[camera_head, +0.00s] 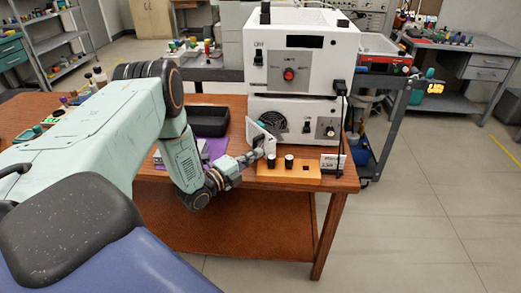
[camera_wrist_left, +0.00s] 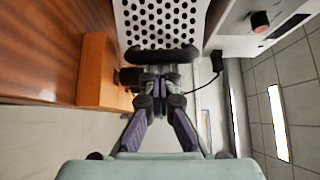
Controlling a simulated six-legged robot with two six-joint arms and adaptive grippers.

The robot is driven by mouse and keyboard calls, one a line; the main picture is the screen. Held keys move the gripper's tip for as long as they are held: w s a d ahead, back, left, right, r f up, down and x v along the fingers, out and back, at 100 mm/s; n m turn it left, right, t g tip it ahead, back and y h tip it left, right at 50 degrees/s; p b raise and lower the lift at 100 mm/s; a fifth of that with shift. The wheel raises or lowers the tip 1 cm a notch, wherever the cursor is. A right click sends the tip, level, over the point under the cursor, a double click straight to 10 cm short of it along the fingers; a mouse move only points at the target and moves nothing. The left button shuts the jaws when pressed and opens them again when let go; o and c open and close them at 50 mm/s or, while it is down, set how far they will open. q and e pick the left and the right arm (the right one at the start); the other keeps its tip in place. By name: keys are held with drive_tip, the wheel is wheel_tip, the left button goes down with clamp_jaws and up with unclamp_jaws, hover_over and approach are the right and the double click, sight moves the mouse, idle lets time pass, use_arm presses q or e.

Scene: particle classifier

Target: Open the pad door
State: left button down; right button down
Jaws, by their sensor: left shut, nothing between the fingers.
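The pad door looks like the white panel (camera_head: 256,132) standing out at an angle from the left front of the lower white machine (camera_head: 318,123). In the left wrist view a white perforated panel (camera_wrist_left: 165,22) with a dark handle (camera_wrist_left: 160,56) fills the top middle. My left gripper (camera_head: 260,152) is at the panel's lower edge. In the wrist view its shut, empty fingers (camera_wrist_left: 160,76) lie just below the handle; I cannot tell whether they touch it. A round dark grille shows behind the panel. My right gripper is not in view.
A second white machine (camera_head: 297,55) with a red knob stands on top. A black tray (camera_head: 208,121) stands left on the wooden table. A black cable hangs at the machine's right.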

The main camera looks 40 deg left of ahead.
use_arm(q)
drive_tip(key=shift+s+a+r+m+h+p, duration=0.1)
drive_tip(key=shift+s+a+m+h+p, duration=0.15)
drive_tip(key=shift+s+a+m+h, duration=0.25)
drive_tip(key=shift+s+a+r+m+h+p, duration=0.1)
drive_tip(key=shift+s+a+m+h+p, duration=0.15)
drive_tip(key=shift+a+h, duration=0.4)
drive_tip(key=shift+s+a+f+m+g+h, duration=0.15)
drive_tip(key=shift+s+a+m+g+h, duration=0.05)
drive_tip(key=shift+a+m+g+h, duration=0.3)
drive_tip(key=shift+s+a, duration=0.2)
drive_tip(key=shift+a, duration=0.25)
drive_tip(key=shift+s+a+p, duration=0.15)
drive_tip(key=shift+a, duration=0.4)
drive_tip(key=shift+s+a+p, duration=0.15)
drive_tip(key=shift+a, duration=0.5)
drive_tip(key=shift+f, duration=0.1)
